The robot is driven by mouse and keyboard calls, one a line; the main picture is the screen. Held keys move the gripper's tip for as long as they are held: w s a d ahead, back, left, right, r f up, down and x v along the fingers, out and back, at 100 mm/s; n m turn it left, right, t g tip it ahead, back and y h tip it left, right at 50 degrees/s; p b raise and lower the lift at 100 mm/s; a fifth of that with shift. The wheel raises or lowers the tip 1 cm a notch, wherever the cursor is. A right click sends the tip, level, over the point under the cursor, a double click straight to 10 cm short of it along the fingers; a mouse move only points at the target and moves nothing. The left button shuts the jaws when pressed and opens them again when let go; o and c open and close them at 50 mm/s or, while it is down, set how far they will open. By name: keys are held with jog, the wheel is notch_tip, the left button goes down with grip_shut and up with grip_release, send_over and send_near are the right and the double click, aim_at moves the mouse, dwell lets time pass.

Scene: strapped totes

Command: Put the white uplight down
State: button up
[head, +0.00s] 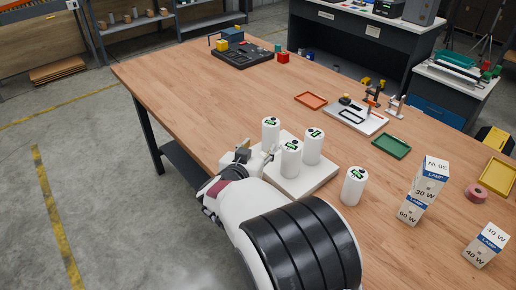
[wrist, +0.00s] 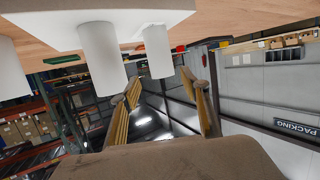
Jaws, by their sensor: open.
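White cylinders with dark-and-green marked tops, which look like the uplights, stand upright: a back one (head: 270,131), a front one (head: 290,160) and a right one (head: 312,148) at the white board (head: 310,182). Another white cylinder (head: 352,188) stands on the table right of the board. My gripper (head: 261,154) is at the board's left side, close beside the back and front cylinders. In the tilted wrist view its fingers (wrist: 160,79) are apart, with one cylinder (wrist: 157,50) just beyond the tips and a nearer-looking one (wrist: 101,60) to the left. I see nothing held.
An orange tray (head: 311,100), a green tray (head: 391,146) and a small fixture (head: 357,117) lie behind. The table's left part is clear.

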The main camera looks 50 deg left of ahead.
jog(key=shift+r, duration=0.1)
dwell(0.8)
